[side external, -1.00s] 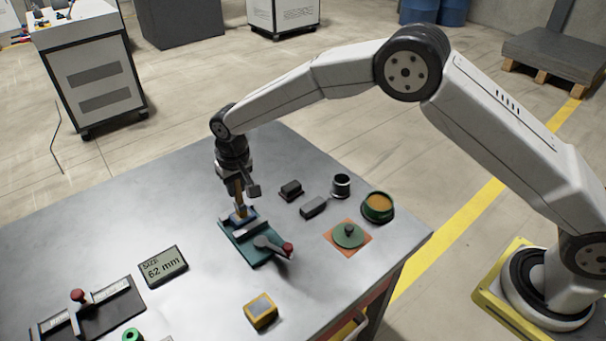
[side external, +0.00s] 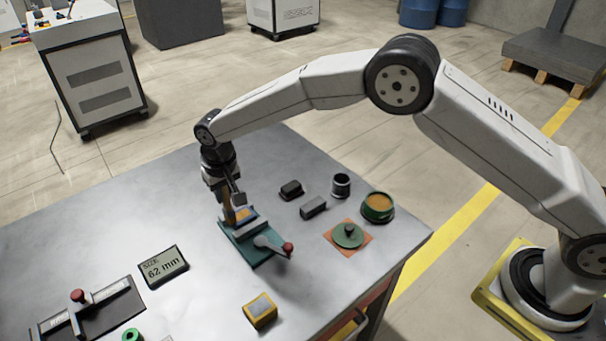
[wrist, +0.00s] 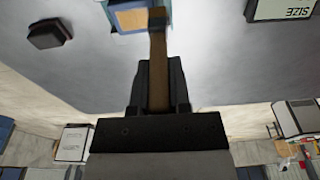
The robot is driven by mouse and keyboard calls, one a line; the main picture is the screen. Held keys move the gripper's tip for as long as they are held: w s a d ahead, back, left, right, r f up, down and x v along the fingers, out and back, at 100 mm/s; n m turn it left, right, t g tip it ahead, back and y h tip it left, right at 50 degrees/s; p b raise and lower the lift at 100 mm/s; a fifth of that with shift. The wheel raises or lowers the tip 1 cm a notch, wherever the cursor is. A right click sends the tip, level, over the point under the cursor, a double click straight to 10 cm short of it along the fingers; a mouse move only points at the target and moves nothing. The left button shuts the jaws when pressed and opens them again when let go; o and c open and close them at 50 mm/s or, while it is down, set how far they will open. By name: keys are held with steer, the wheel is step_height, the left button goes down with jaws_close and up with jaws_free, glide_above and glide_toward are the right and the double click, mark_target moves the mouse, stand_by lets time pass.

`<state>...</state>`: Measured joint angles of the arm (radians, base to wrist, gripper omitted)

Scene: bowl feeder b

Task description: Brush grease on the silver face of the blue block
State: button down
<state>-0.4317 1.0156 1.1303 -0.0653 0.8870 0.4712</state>
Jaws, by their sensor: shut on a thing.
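My gripper (side external: 228,192) is shut on the wooden handle of a brush (wrist: 158,62), which points down to its dark bristle end. The blue block (side external: 246,213) sits in the teal clamp (side external: 256,252) with a red-knobbed lever. The bristles are at the block's left part and seem to touch its top face, though contact is hard to tell. An orange-brown patch shows on that face. In the wrist view the block (wrist: 112,8) is partly cut off at the top edge, with the brush tip over it. A green pot of orange-brown grease (side external: 378,206) stands open at the right.
The green lid (side external: 348,235) lies on an orange mat right of the clamp. Two dark blocks (side external: 313,207) and a small dark cup (side external: 341,185) stand behind. A size display (side external: 164,265), a yellow block (side external: 260,310) and a red-knobbed gauge (side external: 85,312) are in front. The far left tabletop is clear.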

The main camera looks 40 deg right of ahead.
steer(key=shift+d+r, duration=0.1)
steer(key=shift+r, duration=4)
steer(key=shift+d, duration=0.1)
